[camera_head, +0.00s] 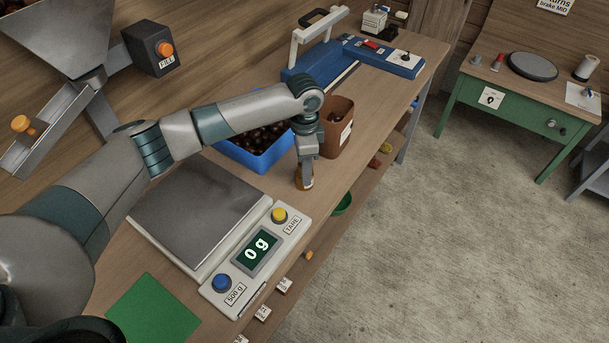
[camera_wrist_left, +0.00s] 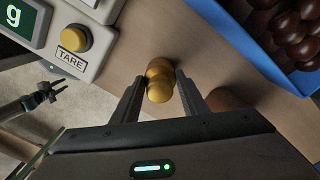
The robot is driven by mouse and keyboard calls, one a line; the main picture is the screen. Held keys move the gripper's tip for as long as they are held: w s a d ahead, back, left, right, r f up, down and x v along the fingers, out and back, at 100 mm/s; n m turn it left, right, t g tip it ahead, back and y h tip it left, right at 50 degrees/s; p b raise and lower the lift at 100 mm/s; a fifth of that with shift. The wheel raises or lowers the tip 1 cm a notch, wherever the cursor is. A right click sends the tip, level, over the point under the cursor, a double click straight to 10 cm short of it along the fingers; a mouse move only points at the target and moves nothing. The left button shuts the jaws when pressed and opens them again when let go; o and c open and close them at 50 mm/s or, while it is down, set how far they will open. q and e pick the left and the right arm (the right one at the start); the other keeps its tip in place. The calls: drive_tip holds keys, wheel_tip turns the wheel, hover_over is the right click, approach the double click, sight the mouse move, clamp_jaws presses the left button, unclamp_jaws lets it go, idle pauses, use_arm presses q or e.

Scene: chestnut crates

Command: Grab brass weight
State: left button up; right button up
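The brass weight (camera_wrist_left: 159,72) is a small rounded golden piece with a knob, between the two fingertips of my left gripper (camera_wrist_left: 161,85) in the left wrist view. The fingers stand on either side of it, very close; I cannot tell whether both touch. In the head view my left gripper (camera_head: 305,165) points down at the table, and the weight (camera_head: 305,183) shows below it, largely covered. A dark two-pronged gripper, apparently my right one (camera_wrist_left: 55,90), shows over the floor at the left of the wrist view, its prongs apart and empty.
A scale (camera_head: 190,215) reading 0 g stands left of the weight. A blue crate (camera_head: 262,165) of chestnuts and a brown container (camera_head: 338,138) stand close behind my left gripper. The table's front edge is near. A green mat (camera_head: 150,312) lies at front left.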

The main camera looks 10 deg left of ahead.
use_arm(q)
drive_tip(key=shift+r, duration=0.1)
drive_tip(key=shift+c, duration=0.2)
drive_tip(key=shift+r+b, duration=0.35)
drive_tip(key=shift+r, duration=0.15)
drive_tip(key=r+b, duration=0.1)
drive_tip(key=d+r, duration=0.1)
drive_tip(key=r, duration=0.1)
drive_tip(key=shift+r+b, duration=0.1)
drive_tip(key=shift+b, duration=0.25)
drive_tip(key=s+d+r+b, duration=0.1)
drive_tip(key=d+r+b, duration=0.2)
drive_tip(key=d+r, duration=0.3)
drive_tip(key=shift+s+d+r, duration=0.3)
drive_tip(key=shift+d+r, duration=0.05)
drive_tip(key=shift+d, duration=2)
drive_tip(key=shift+a, duration=0.1)
